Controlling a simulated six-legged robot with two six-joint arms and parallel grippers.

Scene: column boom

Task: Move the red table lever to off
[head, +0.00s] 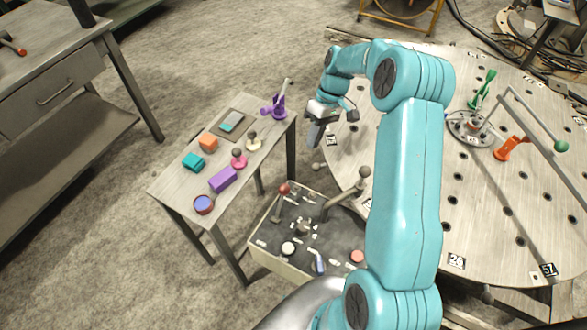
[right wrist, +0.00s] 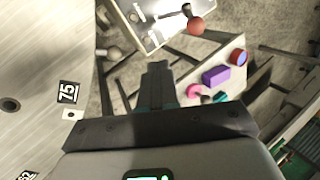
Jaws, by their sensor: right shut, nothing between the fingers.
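A lever with a red ball knob (head: 284,188) stands up from the back left of a dark-topped control box (head: 262,247). In the right wrist view the same red knob (right wrist: 196,25) is near the top, beyond my fingertips and apart from them. Its labels are too small to read, so I cannot tell its set position. My right gripper (head: 315,138) hangs above and behind the box, near the small table's right edge. In the right wrist view its fingers (right wrist: 158,68) are shut and empty. My left gripper is out of view.
The small table (head: 178,190) holds a purple block (head: 223,180), a pink-based lever (head: 239,160) and a purple clamp-like piece (head: 279,105). A grey-knobbed lever (head: 362,175) rises from the box's right side. A large round table (head: 490,200) with holes fills the right.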

